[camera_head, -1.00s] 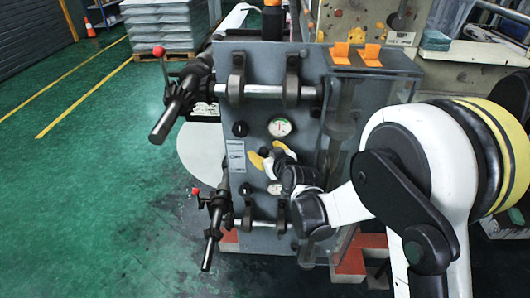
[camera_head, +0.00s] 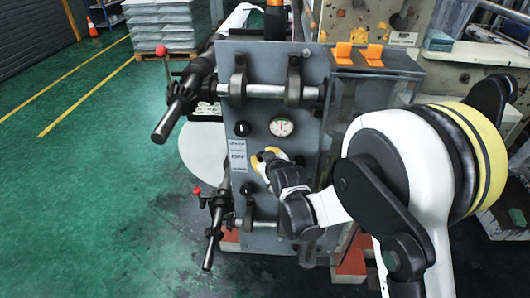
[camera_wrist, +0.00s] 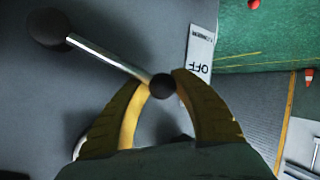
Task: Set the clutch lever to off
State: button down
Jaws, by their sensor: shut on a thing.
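The clutch lever (camera_wrist: 110,57) is a thin metal rod with a small black ball at its end and a large round black hub at the upper left of the wrist view. My gripper (camera_wrist: 160,82) has its yellow-lined fingertips shut on the ball end. A white label strip (camera_wrist: 200,52) reading OFF lies just beyond the right finger. In the head view my gripper (camera_head: 264,158) is at the grey panel (camera_head: 260,100), below the gauge. There the lever is mostly hidden by the fingers and wrist. The label (camera_head: 237,155) stands left of the gripper.
A round gauge (camera_head: 281,126) and a black knob (camera_head: 241,128) sit above the gripper. Bars with clamps and dark handles (camera_head: 172,118) cross the panel above and below. A clear cover (camera_head: 345,125) stands to the right. Green floor (camera_head: 90,190) at left is open.

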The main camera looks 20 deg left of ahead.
jog(key=shift+a+f+n+h, duration=0.15)
jog(key=shift+f+n+h, duration=0.4)
jog(key=shift+f, duration=0.55)
jog(key=shift+a+f+n+h, duration=0.1)
jog(key=shift+f+n+h, duration=0.45)
jog(key=shift+f, duration=0.55)
jog(key=c, duration=0.9)
grip_release()
jog(key=shift+d, duration=0.15)
jog(key=shift+r, duration=0.1)
jog(key=v, duration=1.2)
jog(key=shift+s, duration=0.15)
